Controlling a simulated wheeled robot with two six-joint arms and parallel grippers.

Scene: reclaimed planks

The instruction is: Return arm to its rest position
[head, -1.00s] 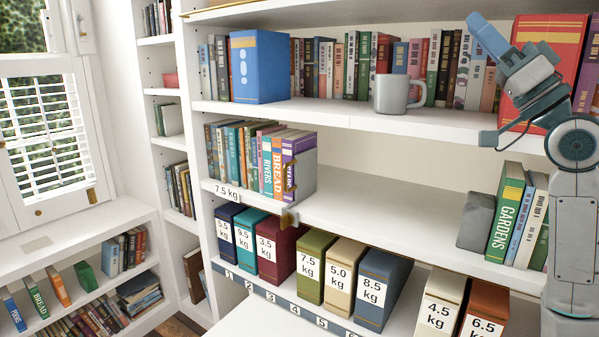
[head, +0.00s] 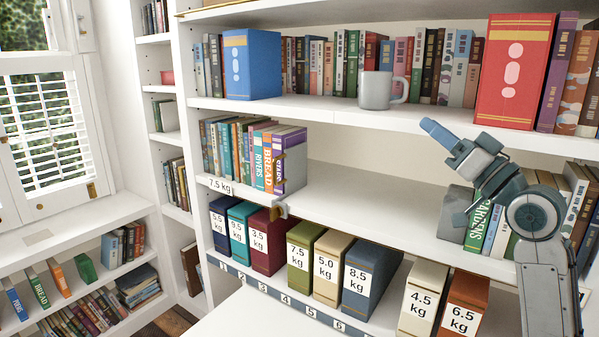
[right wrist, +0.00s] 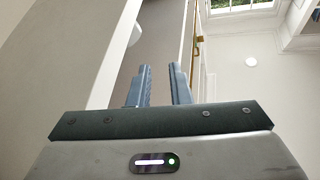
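My right gripper (head: 432,128) is in front of the shelves at the right of the head view, its fingers pointing up and to the left. In the right wrist view its two dark blue fingers (right wrist: 160,72) stand apart with a clear gap and nothing between them. My right arm bends at a round grey joint and covers part of the green GARDENS book (head: 476,230) and the books beside it. My left arm and gripper do not show.
Above the gripper a shelf holds a grey mug (head: 376,91) and a large red book (head: 514,72). Labelled boxes, such as the orange 6.5 kg box (head: 465,312), stand on a lower shelf. The middle shelf (head: 365,195) has a bare stretch left of the gripper.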

